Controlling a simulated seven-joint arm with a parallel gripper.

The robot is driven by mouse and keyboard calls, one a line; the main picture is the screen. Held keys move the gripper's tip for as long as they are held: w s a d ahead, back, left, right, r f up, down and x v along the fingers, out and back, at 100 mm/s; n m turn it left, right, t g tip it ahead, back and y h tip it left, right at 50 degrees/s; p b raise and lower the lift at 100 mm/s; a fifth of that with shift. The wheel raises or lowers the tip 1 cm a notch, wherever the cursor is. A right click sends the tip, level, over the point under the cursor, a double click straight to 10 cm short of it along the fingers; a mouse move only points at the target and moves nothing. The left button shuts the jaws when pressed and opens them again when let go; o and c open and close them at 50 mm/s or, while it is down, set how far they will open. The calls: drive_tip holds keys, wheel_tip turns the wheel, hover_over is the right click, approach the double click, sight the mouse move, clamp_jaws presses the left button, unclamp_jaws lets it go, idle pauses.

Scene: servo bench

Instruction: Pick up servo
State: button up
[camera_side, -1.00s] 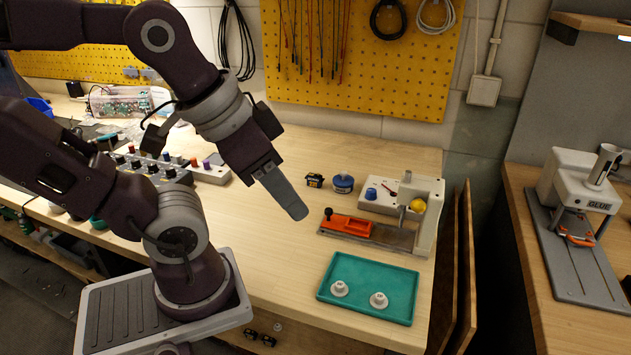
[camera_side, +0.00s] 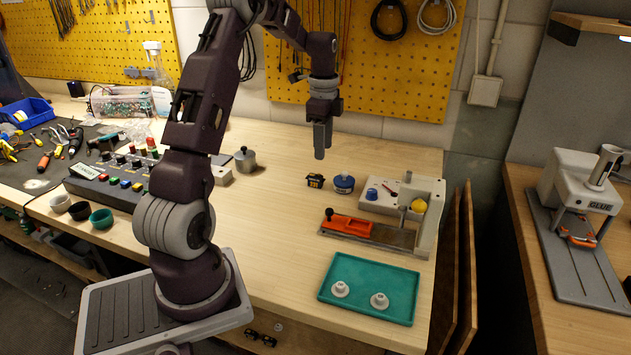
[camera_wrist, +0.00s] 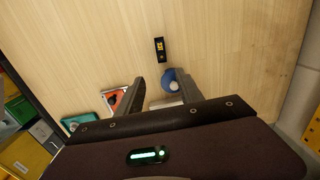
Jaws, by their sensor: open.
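The servo (camera_side: 315,181) is a small black block with a yellow label, lying on the wooden bench. It also shows in the wrist view (camera_wrist: 159,49), alone on bare wood beyond my fingertips. My gripper (camera_side: 321,153) points down above the bench, just over and near the servo in the side view, and does not touch it. In the wrist view my gripper (camera_wrist: 153,82) has its two grey fingers apart with nothing held between them. The blue round pot behind the right finger partly shows there.
A blue round pot (camera_side: 343,184) stands just right of the servo. Further right are a white fixture (camera_side: 428,225) with an orange clamp (camera_side: 347,225) and a teal tray (camera_side: 368,275) holding two white discs. A metal pot (camera_side: 246,160) stands to the left.

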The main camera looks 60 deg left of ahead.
sight(315, 175)
drive_tip(key=shift+m, duration=0.4)
drive_tip(key=a+f, duration=0.1)
drive_tip(key=f, duration=0.1)
drive_tip(key=a+f, duration=0.1)
drive_tip(key=a, duration=0.1)
drive_tip(key=shift+s+a+f, duration=0.15)
drive_tip(key=shift+s+f, duration=0.2)
drive_tip(key=f, duration=0.6)
drive_tip(key=shift+s+d+f, duration=0.15)
drive_tip(key=shift+d+f, duration=0.15)
drive_tip(key=shift+f, duration=0.05)
clamp_jaws()
